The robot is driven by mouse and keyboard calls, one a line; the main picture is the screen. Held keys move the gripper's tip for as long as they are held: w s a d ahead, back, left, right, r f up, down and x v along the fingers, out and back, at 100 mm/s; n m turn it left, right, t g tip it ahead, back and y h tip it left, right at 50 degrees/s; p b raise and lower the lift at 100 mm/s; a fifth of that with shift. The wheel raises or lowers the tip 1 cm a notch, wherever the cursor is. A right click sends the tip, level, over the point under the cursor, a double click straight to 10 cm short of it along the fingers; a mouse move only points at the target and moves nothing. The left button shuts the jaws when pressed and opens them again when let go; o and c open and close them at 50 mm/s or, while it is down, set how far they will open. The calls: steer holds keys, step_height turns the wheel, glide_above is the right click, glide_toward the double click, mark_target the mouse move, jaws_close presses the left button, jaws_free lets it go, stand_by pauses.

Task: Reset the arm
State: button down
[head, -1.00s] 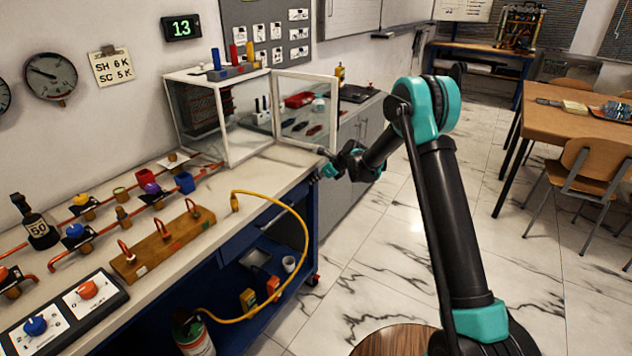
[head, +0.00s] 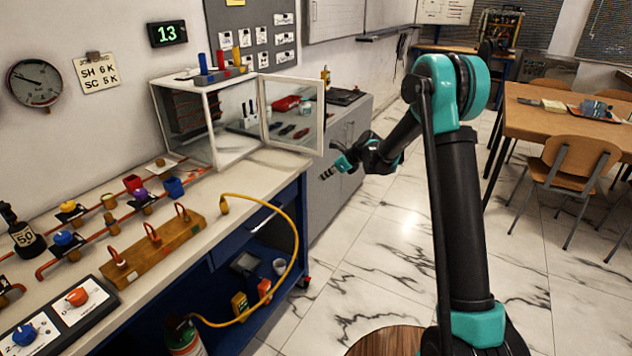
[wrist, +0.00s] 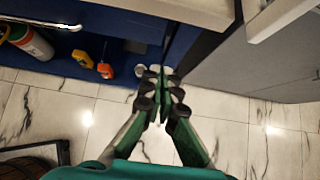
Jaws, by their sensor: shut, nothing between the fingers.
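My arm (head: 455,190), black with teal joints, rises at the right of the head view and bends forward at its elbow. My gripper (head: 332,172) is small in the head view, in the air right of the bench's far end and in front of the grey cabinet. In the wrist view my gripper (wrist: 160,84) has its green and black fingers drawn together, with nothing between them. It points toward the floor near the foot of the blue bench.
The bench (head: 215,208) carries a white glass case (head: 188,128) with its door open. A yellow hose (head: 297,235) loops out past the bench front. A grey cabinet (head: 335,190) stands beyond. Marble floor (head: 385,255) is clear between bench and wooden table (head: 560,118).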

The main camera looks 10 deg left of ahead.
steer(key=s+d+r+n+t+h, duration=0.1)
steer(key=s+d+r+n+h, duration=0.15)
steer(key=s+d+n, duration=0.5)
steer(key=s+d+r+n+h, duration=0.2)
steer(key=s+d+r+n, duration=0.1)
steer(key=s+d, duration=0.8)
steer(key=s+d+f+n+h, duration=0.2)
steer(key=s+d+n, duration=0.3)
steer(key=s+d, duration=0.3)
steer(key=s+d+f+n+h, duration=0.2)
steer(key=s+d+n, duration=0.4)
steer(key=s, duration=0.8)
steer(key=shift+d+f, duration=0.75)
steer(key=shift+d, duration=0.35)
steer(key=shift+s+n, duration=0.1)
steer(key=shift+n, duration=0.15)
